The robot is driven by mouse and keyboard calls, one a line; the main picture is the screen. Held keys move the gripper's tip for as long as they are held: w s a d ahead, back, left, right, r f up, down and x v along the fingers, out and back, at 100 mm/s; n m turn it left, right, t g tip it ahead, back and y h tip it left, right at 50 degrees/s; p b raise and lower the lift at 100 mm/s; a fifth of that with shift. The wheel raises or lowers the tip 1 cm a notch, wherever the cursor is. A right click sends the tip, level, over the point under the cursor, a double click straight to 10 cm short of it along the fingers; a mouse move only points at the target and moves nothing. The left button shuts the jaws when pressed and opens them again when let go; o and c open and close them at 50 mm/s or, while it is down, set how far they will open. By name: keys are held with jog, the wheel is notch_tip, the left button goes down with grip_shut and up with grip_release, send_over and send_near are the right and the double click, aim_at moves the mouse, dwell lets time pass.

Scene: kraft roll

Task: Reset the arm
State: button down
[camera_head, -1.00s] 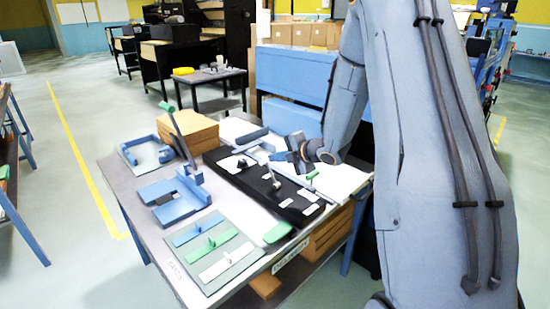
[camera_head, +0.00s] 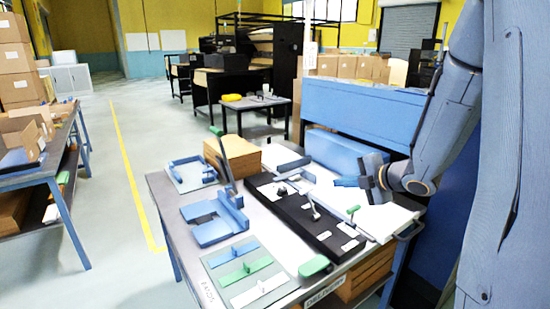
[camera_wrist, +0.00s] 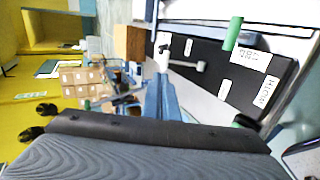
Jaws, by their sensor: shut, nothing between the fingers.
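My arm comes down from the upper right in the head view. Its gripper (camera_head: 352,183) is shut and empty, and hangs above the white sheets at the right of the table, past the back edge of the long black tray (camera_head: 262,187). In the wrist view a blue part (camera_wrist: 160,98), which looks like my gripper, points toward the black tray (camera_wrist: 240,82), seen sideways with white labels and a green-ended piece. Whether the gripper touches anything below it cannot be told.
The grey table (camera_head: 172,222) carries a blue fixture (camera_head: 215,230), a mat with blue, green and white handled strips (camera_head: 245,270), and a cardboard stack (camera_head: 238,155). A blue cabinet (camera_head: 360,112) stands close behind.

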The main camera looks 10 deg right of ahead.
jog(key=s+a+f+m+g+h, duration=0.2)
jog(key=s+a+m+g, duration=0.3)
jog(key=s+m, duration=0.6)
jog(key=s+a+f+m+g+h, duration=0.3)
jog(key=s+a+m, duration=0.4)
jog(key=s+m, duration=0.4)
jog(key=s+f+g, duration=0.1)
jog(key=s+g, duration=0.1)
jog(key=s, duration=0.2)
jog(key=shift+a+f+m, duration=0.2)
jog(key=shift+f+m, duration=0.1)
jog(key=shift+f, duration=0.05)
